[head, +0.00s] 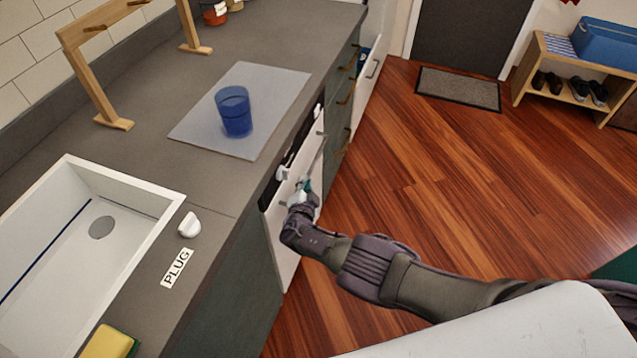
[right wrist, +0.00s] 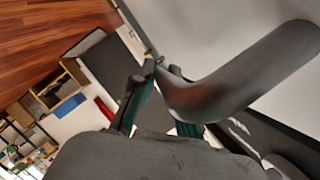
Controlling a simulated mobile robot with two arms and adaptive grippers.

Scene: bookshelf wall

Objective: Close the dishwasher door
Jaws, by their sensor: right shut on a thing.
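The dishwasher door (head: 285,250) is the white panel in the counter front, with a black strip (head: 272,186) along its top. It stands upright or nearly so; I cannot tell whether a small gap remains at its top. A pale bar handle (head: 316,160) runs along its upper front. My right gripper (head: 303,189) is at the near part of this handle and shut on it. In the right wrist view its teal-padded fingers (right wrist: 160,108) are beside the bar, partly hidden by a thick grey shape. My left gripper is not in view.
The counter holds a white sink (head: 150,192), a plug (head: 189,225), a sponge (head: 108,343), a blue cup (head: 234,110) on a grey mat (head: 275,85) and a wooden stand (head: 98,90). The wooden floor (head: 430,180) right of the dishwasher is clear. A shoe bench (head: 560,82) stands far right.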

